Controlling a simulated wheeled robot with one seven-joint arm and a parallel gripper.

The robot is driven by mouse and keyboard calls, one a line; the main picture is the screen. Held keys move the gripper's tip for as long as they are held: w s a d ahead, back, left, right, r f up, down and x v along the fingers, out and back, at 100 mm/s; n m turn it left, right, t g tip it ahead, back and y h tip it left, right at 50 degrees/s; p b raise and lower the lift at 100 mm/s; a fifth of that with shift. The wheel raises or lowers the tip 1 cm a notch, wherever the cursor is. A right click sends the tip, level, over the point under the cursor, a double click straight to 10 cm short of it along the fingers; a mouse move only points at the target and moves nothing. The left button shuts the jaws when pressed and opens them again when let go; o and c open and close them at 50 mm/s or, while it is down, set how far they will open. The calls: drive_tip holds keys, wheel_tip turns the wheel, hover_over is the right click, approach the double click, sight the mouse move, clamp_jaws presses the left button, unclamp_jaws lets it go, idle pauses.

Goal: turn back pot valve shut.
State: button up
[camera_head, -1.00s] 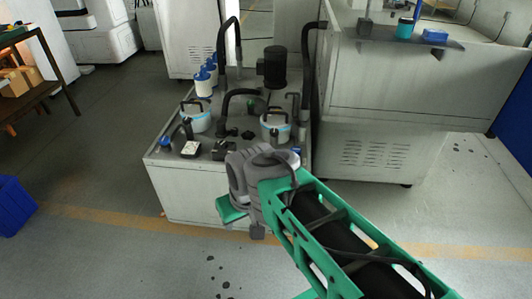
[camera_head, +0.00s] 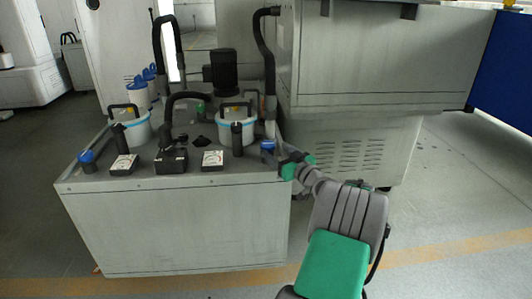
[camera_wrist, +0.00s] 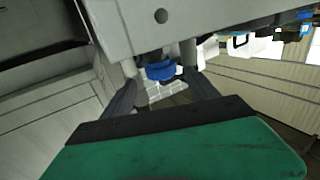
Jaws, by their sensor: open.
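Two white pots with blue bands and dark handles, a left pot (camera_head: 135,130) and a right pot (camera_head: 232,130), stand on a grey tank unit (camera_head: 180,225). A blue valve knob (camera_head: 268,146) is at the tank's right edge, beside the right pot. Another blue valve knob (camera_head: 87,157) is at the front left corner. Neither is labelled as the back one. My gripper (camera_head: 284,157) is open at the right-hand knob. In the wrist view, a blue knob (camera_wrist: 160,72) lies ahead between the spread fingers of my gripper (camera_wrist: 163,88). I cannot tell whether they touch it.
Gauges and a black box (camera_head: 171,160) line the tank's front. A black motor (camera_head: 221,70) and black hoses (camera_head: 266,50) rise behind the pots. A large grey machine (camera_head: 375,60) stands close on the right. The floor in front (camera_head: 440,220) is clear.

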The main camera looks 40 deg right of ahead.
sight(272, 148)
drive_tip(key=w, duration=0.3)
drive_tip(key=w+b, duration=0.1)
drive_tip(key=w, duration=0.1)
drive_tip(key=shift+w+d, duration=0.25)
drive_tip(key=shift+w, duration=0.1)
drive_tip(key=c, duration=1.4)
